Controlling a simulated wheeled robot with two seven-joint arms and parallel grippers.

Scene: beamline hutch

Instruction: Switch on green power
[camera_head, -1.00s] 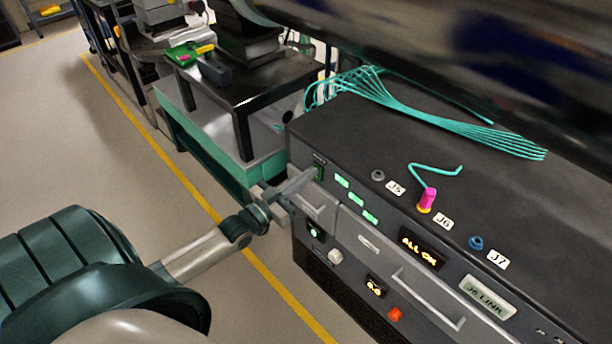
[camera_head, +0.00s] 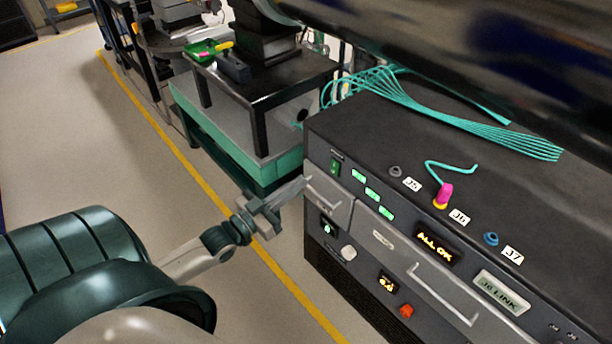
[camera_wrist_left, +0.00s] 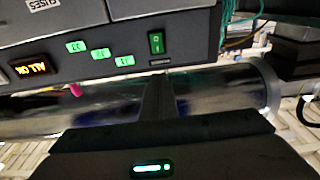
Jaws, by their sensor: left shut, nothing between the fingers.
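The green power switch (camera_head: 335,167) is a rocker at the upper left of the dark rack's front panel. In the left wrist view the same green switch (camera_wrist_left: 156,43) shows a bright mark, with a label plate beneath it. My left gripper (camera_head: 303,184) is shut and empty. Its fingertips are near the left end of the panel, a little left of and below the switch, and appear apart from it. In the left wrist view the shut fingers (camera_wrist_left: 158,96) point toward the panel. My right gripper is not in view.
A second green control (camera_head: 327,228), a white knob (camera_head: 348,253) and a red button (camera_head: 406,311) sit lower. A pink plug (camera_head: 444,193) stands on top. Floor is clear at left.

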